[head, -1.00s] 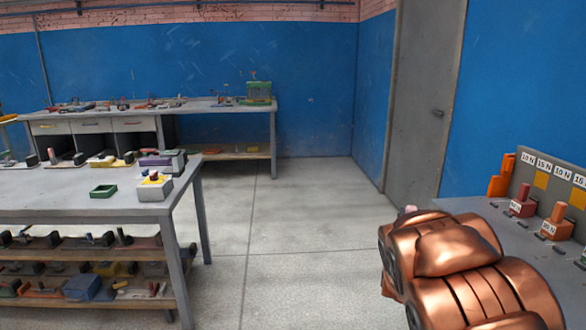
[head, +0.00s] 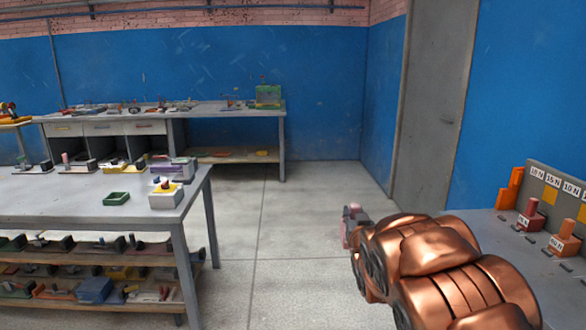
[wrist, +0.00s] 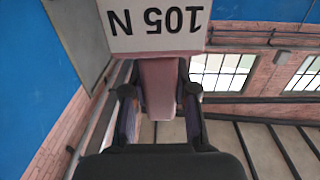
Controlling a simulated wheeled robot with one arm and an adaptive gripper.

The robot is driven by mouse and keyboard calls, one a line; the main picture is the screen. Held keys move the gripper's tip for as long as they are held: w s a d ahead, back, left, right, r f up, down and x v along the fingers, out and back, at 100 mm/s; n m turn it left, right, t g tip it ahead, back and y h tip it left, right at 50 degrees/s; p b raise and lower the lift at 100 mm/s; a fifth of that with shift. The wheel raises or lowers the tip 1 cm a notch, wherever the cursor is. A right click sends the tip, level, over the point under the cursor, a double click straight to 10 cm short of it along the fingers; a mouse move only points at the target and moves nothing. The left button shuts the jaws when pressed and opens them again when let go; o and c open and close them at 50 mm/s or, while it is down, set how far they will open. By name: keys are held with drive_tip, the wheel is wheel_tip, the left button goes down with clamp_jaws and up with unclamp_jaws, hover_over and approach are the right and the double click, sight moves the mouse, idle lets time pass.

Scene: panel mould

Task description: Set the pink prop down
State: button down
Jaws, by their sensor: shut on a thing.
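The pink prop (wrist: 158,78) is upside down in the wrist view, between the two dark fingers of my gripper (wrist: 158,92). A pale plate marked "105 N" (wrist: 155,28) adjoins it at the top of that view. My gripper is shut on the prop and holds it in the air. In the head view, a small pink part (head: 353,213) shows beyond my copper-coloured arm, over the open floor. The arm hides most of the gripper there.
A grey table (head: 60,200) with a small green tray (head: 117,198) and a yellow-topped box (head: 166,196) stands at left. A bench (head: 480,228) at right carries a red block (head: 530,215), an orange block (head: 565,240) and a panel of newton labels. Floor between is clear.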

wheel_tip(320, 180, up, 9)
drive_tip(key=p, duration=0.7)
drive_tip(key=shift+p, duration=0.3)
